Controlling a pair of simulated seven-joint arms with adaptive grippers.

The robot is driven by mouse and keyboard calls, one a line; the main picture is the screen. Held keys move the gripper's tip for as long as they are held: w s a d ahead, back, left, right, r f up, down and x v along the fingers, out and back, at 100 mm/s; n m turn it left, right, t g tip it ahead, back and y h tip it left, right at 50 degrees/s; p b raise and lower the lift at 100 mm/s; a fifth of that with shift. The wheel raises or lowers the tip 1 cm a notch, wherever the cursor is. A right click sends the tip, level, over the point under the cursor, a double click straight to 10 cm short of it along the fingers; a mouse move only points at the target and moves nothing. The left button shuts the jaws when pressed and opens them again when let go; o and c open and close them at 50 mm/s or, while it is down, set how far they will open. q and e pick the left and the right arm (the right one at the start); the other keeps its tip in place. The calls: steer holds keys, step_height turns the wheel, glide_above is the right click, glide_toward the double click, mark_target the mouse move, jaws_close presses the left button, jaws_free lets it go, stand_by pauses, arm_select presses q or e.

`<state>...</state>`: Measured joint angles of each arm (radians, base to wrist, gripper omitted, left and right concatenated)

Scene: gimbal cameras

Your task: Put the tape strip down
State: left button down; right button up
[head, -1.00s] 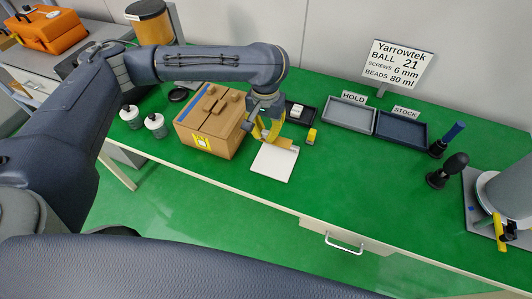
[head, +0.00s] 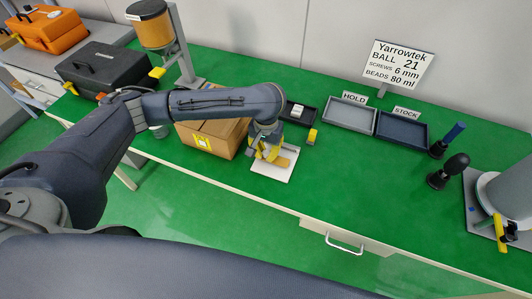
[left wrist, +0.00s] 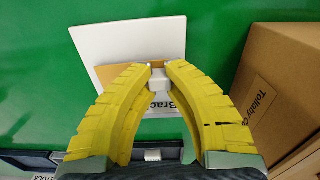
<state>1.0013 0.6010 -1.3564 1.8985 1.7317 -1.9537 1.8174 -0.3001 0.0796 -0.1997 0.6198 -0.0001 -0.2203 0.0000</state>
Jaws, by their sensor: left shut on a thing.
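The tape strip (head: 284,161) is a tan piece at my left gripper's fingertips, over the white board (head: 270,173). My left gripper (head: 268,157) has yellow fingers, low over the board's back part, shut on the strip. In the left wrist view the fingertips (left wrist: 165,68) close in on the strip (left wrist: 118,74), and a small pale block (left wrist: 158,80) shows between the fingers. The strip lies across the white board (left wrist: 125,38) there; I cannot tell whether it touches it. My right gripper is not in view.
The cardboard box (head: 222,143) stands just left of the gripper. A dark tray (head: 300,110) and a small yellow item (head: 311,136) lie behind and to the right. Trays under HOLD (head: 349,115) and STOCK (head: 402,130) stand further right. Green table in front of them is clear.

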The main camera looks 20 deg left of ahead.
mark_target(266, 152)
arm_select(q)
steer(key=shift+f, duration=0.25)
steer(key=shift+f, duration=0.1)
steer(key=c, duration=1.4)
jaws_free()
step_height(266, 152, up, 12)
